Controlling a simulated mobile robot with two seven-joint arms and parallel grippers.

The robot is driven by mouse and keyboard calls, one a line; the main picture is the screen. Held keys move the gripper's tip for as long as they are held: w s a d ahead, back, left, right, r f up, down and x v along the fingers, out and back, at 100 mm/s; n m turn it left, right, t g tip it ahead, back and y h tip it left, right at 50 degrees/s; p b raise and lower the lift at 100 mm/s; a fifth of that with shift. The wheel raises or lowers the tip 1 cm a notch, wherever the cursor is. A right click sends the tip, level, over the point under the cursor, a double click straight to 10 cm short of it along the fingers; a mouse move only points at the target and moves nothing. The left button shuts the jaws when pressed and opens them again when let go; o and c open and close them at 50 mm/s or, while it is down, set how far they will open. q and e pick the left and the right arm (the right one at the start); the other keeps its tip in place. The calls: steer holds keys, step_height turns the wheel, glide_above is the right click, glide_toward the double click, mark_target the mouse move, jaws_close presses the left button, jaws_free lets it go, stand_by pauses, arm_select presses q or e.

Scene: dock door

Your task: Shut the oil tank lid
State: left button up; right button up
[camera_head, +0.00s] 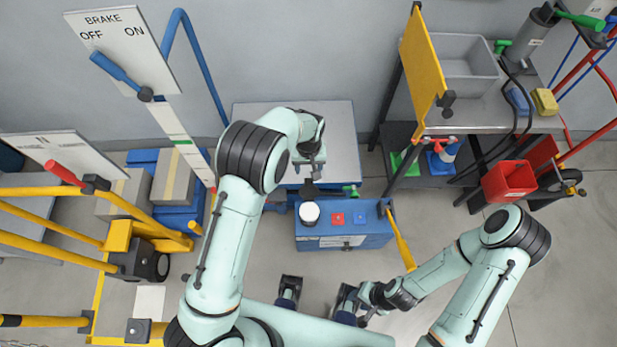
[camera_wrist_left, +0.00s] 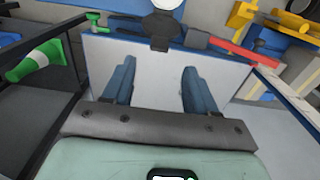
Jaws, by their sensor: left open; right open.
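A blue tank (camera_head: 375,237) stands low in the middle of the head view, with a round white part (camera_head: 309,212), a red square and a blue square on top. A black bracket (camera_head: 309,190) sits behind the white part; it also shows in the left wrist view (camera_wrist_left: 160,32). I cannot tell for certain which piece is the lid. My left gripper (camera_head: 310,172) is open and empty, over a pale panel behind the tank; its spread fingers show in the left wrist view (camera_wrist_left: 157,78). My right gripper (camera_head: 355,308) is open, in front of the tank, apart from it.
The pale panel (camera_head: 255,125) lies behind the tank. A yellow handle (camera_head: 402,242) is at the tank's right. A bench with a grey bin (camera_head: 462,60) and a red bucket (camera_head: 509,181) stand at the right. A brake board (camera_head: 115,35) and yellow rails (camera_head: 60,191) are at the left.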

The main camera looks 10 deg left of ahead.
mark_target(309, 179)
arm_select(q)
step_height(309, 179, down, 8)
stand_by(0.4)
jaws_close()
